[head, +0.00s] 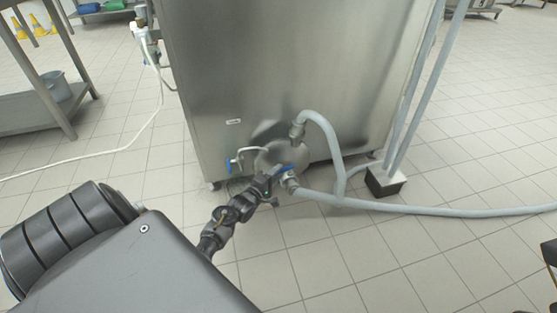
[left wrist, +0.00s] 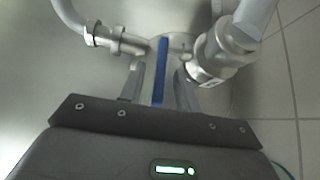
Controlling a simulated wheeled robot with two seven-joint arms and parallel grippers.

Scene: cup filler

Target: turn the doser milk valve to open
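The steel machine (head: 275,80) has a round fitting (head: 283,153) low on its front, with pipes and valves. A blue valve lever (head: 284,170) shows beside the hose joint there, at the tip of my left gripper (head: 271,177). In the left wrist view the blue lever (left wrist: 160,72) stands between the two fingers of my left gripper (left wrist: 160,85). A gap shows on each side of the lever, so the gripper is open around it. Its lower part is hidden by the gripper body. My right gripper cannot be made out.
A second blue handle (head: 231,166) sits on a thin bent pipe to the left. Grey hoses (head: 420,210) run from the fitting across the floor to the right. A steel shelf (head: 40,105) is at left.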

